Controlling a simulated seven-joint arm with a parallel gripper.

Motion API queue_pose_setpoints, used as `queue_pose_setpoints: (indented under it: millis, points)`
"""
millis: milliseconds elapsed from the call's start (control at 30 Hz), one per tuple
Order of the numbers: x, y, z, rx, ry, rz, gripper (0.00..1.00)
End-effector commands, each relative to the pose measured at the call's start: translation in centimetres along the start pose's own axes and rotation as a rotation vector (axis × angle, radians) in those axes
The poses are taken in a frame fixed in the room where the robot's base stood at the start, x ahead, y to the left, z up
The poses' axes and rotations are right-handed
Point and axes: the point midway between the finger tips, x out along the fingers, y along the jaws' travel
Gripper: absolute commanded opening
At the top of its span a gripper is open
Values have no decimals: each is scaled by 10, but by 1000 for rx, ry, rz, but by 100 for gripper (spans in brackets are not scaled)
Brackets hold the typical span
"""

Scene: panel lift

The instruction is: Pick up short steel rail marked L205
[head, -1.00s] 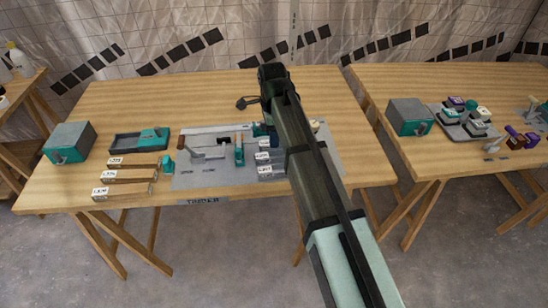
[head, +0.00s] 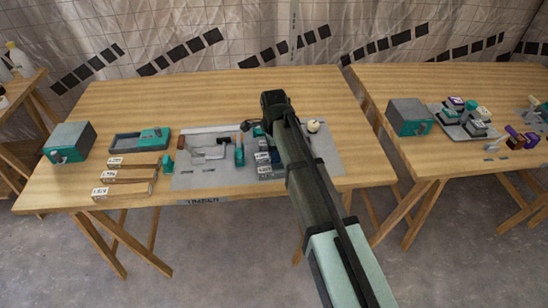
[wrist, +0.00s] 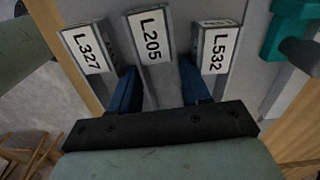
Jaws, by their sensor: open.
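The short steel rail marked L205 (wrist: 148,38) is the middle of three labelled grey rails in the wrist view. Its label faces up and its near part runs down between my fingers. My gripper (wrist: 158,72) is open, with one blue finger on each side of this rail, in the gaps to its neighbours. I cannot tell whether the fingers touch it. The rail marked L327 (wrist: 87,50) is on the left and the one marked L532 (wrist: 216,50) on the right. In the head view my arm partly covers the rails.
A teal object (wrist: 290,28) is close right of L532 in the wrist view. On the grey mat (head: 205,181) lie several tools. Wooden pieces (head: 122,190) lie left of it, with a teal tray (head: 125,146) behind. The table's back left is clear.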

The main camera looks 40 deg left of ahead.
Motion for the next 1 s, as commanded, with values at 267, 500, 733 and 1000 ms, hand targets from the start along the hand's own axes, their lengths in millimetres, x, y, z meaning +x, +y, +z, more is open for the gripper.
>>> queue_pose_setpoints:
  millis: [267, 500, 733, 1000]
  points:
    - [0, 0, 0, 0, 0, 0, 36]
    - [-1, 0, 0, 0, 0, 0, 13]
    - [-1, 0, 0, 0, 0, 0, 7]
    - [-17, 0, 0, 0, 0, -1, 7]
